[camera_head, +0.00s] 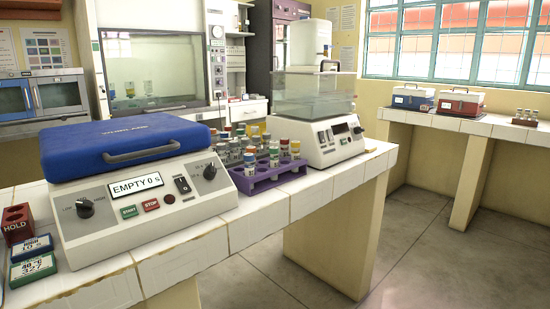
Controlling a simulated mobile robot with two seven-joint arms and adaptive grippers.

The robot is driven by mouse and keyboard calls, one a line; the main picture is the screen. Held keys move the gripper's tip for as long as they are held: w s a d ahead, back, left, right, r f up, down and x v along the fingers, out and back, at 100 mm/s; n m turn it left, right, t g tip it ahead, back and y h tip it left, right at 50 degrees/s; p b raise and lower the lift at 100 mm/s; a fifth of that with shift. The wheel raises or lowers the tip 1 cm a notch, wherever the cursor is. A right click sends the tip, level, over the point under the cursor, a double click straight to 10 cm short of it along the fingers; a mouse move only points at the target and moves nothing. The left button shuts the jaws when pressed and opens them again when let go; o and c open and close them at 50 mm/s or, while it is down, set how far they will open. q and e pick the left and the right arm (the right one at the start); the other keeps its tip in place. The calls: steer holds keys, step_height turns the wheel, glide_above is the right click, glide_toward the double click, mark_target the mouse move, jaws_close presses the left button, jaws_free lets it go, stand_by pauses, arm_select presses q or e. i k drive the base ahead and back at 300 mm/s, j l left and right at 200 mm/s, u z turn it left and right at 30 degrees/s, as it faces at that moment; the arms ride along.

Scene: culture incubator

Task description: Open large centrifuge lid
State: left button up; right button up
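The large centrifuge (150,205) stands on the white-tiled bench at the left, with its sloped control panel facing me. Its blue lid (118,134) is down on the body and looks closed. A dark handle (142,153) runs along the lid's front edge. The small display (136,186) reads "EMPTY 0 s", with green START and red STOP buttons below. Neither of my grippers shows in the head view.
A purple rack (270,177) with capped tubes stands close to the right of the centrifuge, with more tubes behind it. Further right is a clear-tank water bath (318,96). A red HOLD rack (17,224) and two small timers (33,268) sit at the left. The floor (400,250) is open.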

mark_target(71, 152)
steer(key=i+l+u, duration=0.1)
steer(key=l, duration=0.3)
steer(key=i+l+u, duration=0.15)
steer(key=l, duration=0.25)
steer(key=i+l+u, duration=0.1)
steer(key=l, duration=0.3)
steer(key=k+j+z, duration=0.1)
steer(key=i+l+u, duration=0.15)
